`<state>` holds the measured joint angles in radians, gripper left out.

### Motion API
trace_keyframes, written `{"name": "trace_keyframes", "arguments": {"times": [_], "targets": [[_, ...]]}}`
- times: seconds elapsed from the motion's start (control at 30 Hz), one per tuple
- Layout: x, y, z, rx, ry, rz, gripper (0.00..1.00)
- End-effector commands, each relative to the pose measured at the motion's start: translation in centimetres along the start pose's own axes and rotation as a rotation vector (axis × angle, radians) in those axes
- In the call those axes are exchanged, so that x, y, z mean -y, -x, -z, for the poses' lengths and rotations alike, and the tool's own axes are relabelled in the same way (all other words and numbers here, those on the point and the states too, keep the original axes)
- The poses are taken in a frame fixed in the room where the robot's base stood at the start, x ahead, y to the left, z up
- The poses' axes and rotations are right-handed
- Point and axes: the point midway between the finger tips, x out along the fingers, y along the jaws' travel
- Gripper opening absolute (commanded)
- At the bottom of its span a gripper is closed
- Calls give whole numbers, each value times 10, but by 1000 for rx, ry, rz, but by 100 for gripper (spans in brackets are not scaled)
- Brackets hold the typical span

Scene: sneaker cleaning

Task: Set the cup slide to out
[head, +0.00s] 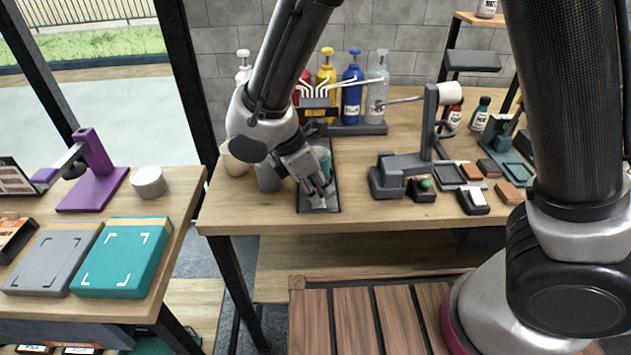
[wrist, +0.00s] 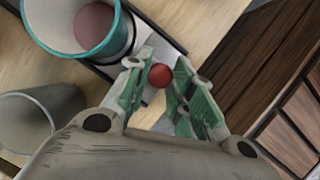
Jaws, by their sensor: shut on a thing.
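The cup slide is a dark narrow track (head: 333,190) running from the pump bottles toward the table's front edge. A teal-rimmed cup (head: 325,158) stands on it, partly hidden behind my gripper; the wrist view shows the cup (wrist: 118,38) at top left with a round reddish-brown area inside. A small red knob (wrist: 160,75) sits just outside the cup, by a pale plate (wrist: 165,48). My gripper (head: 318,196) is low over the front part of the track, its fingers (wrist: 163,80) on either side of the red knob and closed on it.
Pump bottles (head: 352,95) stand behind the track. Grey cups (head: 268,178) stand left of it, one also near in the wrist view (wrist: 38,122). A grey stand (head: 405,165) and small blocks are to the right. The table's front edge (head: 300,226) is close to my gripper.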

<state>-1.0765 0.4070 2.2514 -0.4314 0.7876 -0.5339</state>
Motion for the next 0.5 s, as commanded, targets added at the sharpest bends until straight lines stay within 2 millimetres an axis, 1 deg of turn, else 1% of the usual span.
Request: {"name": "trace_keyframes", "arguments": {"times": [0.1, 0.2, 0.5], "targets": [[12, 3, 5, -2, 2, -3, 0], [18, 4, 7, -2, 1, -2, 0], [21, 4, 8, -2, 0, 1, 0]]}}
